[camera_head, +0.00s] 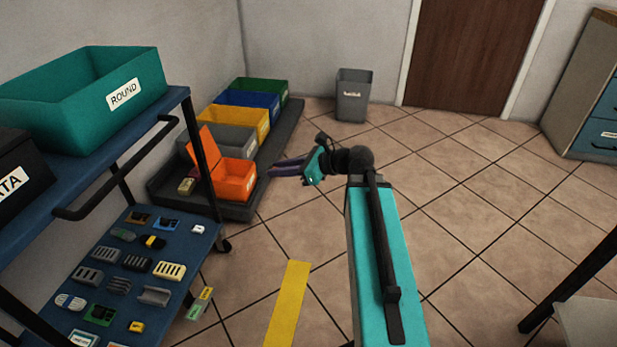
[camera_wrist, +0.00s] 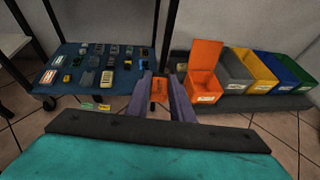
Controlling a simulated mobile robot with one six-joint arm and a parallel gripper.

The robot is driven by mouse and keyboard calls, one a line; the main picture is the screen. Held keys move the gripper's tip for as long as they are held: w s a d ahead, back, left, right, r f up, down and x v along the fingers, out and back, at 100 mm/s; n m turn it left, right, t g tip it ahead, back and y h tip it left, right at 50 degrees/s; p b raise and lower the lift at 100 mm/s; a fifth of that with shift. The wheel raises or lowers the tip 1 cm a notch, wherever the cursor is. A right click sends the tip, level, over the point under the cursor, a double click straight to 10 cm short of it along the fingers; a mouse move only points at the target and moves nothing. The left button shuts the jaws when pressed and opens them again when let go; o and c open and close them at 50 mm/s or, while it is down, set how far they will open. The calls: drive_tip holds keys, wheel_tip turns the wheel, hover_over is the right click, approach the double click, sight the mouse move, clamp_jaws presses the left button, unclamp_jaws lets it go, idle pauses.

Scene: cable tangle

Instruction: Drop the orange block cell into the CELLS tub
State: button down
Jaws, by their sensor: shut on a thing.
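My gripper (camera_head: 272,168) is stretched out over the floor, just right of the orange tub (camera_head: 235,181) in the head view. In the wrist view its two purple fingers (camera_wrist: 159,78) are shut on the orange block cell (camera_wrist: 159,90). The block does not show clearly in the head view. The orange tub (camera_wrist: 203,85) has its lid raised and stands right of the fingers in the wrist view. Its front label is too small to read, so I cannot tell whether it says CELLS.
Grey (camera_head: 225,138), yellow, blue and green tubs stand behind the orange one on a dark low platform (camera_head: 239,211). A blue cart (camera_head: 133,235) with several small parts stands at the left. A grey bin (camera_head: 353,96) stands by the wall.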

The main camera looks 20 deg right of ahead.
drive_tip(key=s+a+r+n+g+y, duration=0.1)
drive_tip(key=s+a+r+n, duration=0.1)
drive_tip(key=a+r, duration=0.3)
drive_tip(key=a, duration=0.2)
drive_tip(key=shift+a+g+y, duration=0.3)
drive_tip(key=shift+y, duration=0.1)
